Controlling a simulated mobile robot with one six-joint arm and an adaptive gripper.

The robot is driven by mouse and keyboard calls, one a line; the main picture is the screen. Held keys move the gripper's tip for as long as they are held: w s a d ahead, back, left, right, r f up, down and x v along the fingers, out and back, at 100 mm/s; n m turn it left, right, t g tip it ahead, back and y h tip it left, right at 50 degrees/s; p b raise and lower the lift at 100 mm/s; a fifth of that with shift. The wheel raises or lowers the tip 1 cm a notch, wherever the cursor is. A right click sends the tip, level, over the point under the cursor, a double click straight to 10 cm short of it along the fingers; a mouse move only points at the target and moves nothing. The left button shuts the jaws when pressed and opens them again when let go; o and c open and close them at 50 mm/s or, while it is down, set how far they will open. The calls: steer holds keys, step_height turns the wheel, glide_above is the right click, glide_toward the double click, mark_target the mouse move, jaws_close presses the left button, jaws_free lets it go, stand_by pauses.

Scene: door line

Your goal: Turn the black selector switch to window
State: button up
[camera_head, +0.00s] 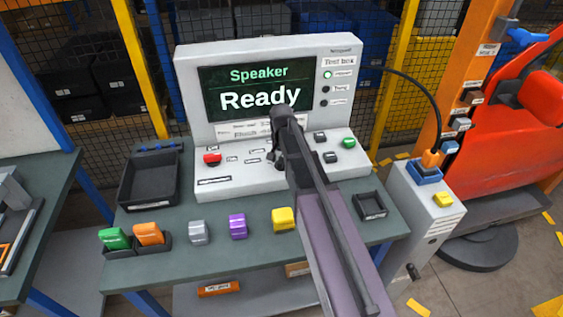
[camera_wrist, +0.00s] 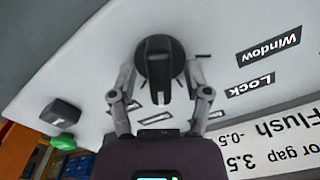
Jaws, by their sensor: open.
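The black selector switch (camera_wrist: 157,62) is a round dark knob with a raised grip bar. It stands on the white sloping panel in the wrist view. The bar runs roughly up and down there. My gripper (camera_wrist: 160,82) is open, with one finger on each side of the knob; I cannot tell if they touch it. The Window label (camera_wrist: 269,48) and the Lock label (camera_wrist: 250,85) lie to the right of the knob, tilted. In the head view my arm and gripper (camera_head: 280,150) cover most of the switch area.
The test box screen (camera_head: 258,88) reads "Speaker Ready". A red button (camera_head: 212,158) and a green button (camera_head: 349,142) are on the panel. A black tray (camera_head: 150,180) and several coloured blocks, including a purple one (camera_head: 238,226), lie on the grey-green table (camera_head: 190,262).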

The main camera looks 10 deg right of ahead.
jaws_close()
steer(key=shift+n, duration=0.5)
steer(key=n, duration=1.2)
steer(key=shift+n, duration=0.3)
steer(key=n, duration=0.4)
steer(key=shift+d, duration=0.1)
steer(key=shift+n, duration=0.3)
